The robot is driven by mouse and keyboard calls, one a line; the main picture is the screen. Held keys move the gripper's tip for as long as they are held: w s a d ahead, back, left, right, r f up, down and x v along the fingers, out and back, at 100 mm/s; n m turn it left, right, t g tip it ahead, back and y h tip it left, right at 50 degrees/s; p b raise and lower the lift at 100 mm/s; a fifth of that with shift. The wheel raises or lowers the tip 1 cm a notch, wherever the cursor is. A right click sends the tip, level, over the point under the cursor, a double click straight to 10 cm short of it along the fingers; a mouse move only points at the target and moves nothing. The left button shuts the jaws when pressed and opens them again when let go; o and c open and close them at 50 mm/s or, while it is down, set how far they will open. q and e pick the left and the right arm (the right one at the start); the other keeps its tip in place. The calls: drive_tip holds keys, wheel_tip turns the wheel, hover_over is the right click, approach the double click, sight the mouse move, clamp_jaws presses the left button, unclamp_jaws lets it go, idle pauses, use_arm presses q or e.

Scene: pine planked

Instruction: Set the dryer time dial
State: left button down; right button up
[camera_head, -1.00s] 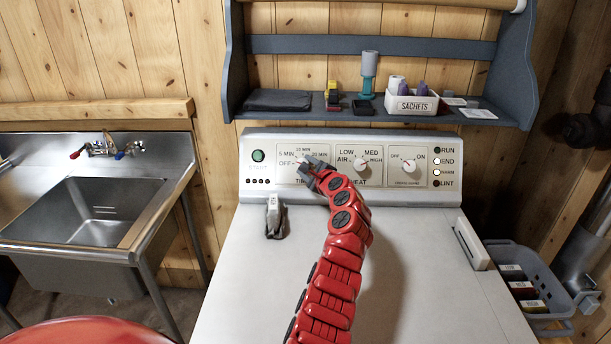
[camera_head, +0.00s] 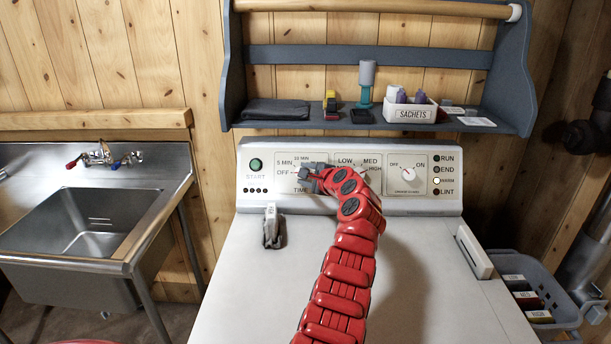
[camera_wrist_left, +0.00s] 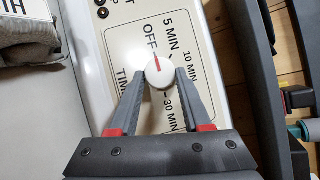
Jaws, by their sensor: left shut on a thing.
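The dryer's time dial (camera_wrist_left: 160,75) is a round white knob with a red pointer mark. In the left wrist view its pointer is at or very near OFF. My left gripper (camera_wrist_left: 161,79) has one finger on each side of the dial and is shut on it. In the head view my left gripper (camera_head: 305,177) is at the TIME section of the dryer's control panel (camera_head: 228,187) and hides the dial. Part of the time scale is also covered. My right gripper is not in view.
A heat dial and an on/off dial (camera_head: 407,174) sit right of my gripper. The shelf (camera_head: 300,125) above holds a sachets box (camera_head: 410,112) and small items. A grey-white object (camera_head: 271,228) stands on the dryer top. A sink (camera_head: 85,225) is at left.

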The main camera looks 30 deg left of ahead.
use_arm(q)
drive_tip(key=shift+c, duration=1.8)
unclamp_jaws()
drive_tip(key=b+v, duration=0.2)
drive_tip(key=v, duration=1.5)
drive_tip(key=shift+d, duration=0.15)
